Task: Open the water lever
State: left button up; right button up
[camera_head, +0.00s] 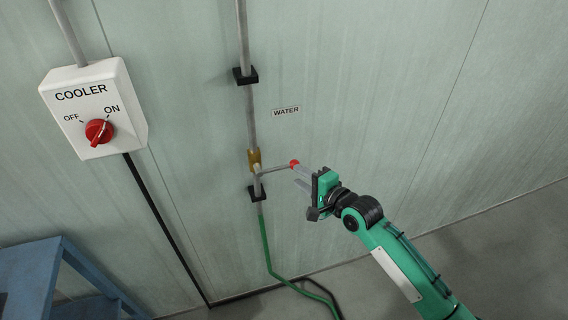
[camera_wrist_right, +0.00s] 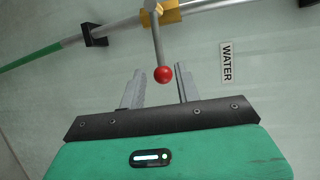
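The water lever (camera_head: 275,169) is a grey rod with a red ball at its end, coming off a brass valve (camera_head: 254,160) on a vertical grey pipe. In the head view the rod points right, away from the pipe. My right gripper (camera_head: 301,175) is at the red ball end. In the right wrist view the red ball (camera_wrist_right: 163,74) shows between the two fingers of my right gripper (camera_wrist_right: 160,80), near their tips, with a gap on each side. The fingers are open and do not appear to touch it. My left gripper is not in view.
A WATER label (camera_head: 286,111) is on the wall right of the pipe. A white COOLER box (camera_head: 95,105) with a red knob is at the left. A green hose (camera_head: 265,240) runs down from the pipe. A blue stand (camera_head: 35,265) is at lower left.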

aim_at(284, 167)
jog(key=p+x, duration=0.1)
jog(key=x, duration=0.6)
jog(key=shift+w+a+f+p, duration=0.1)
jog(key=shift+w+a+p, duration=0.1)
jog(key=shift+w+p, duration=0.1)
grip_shut()
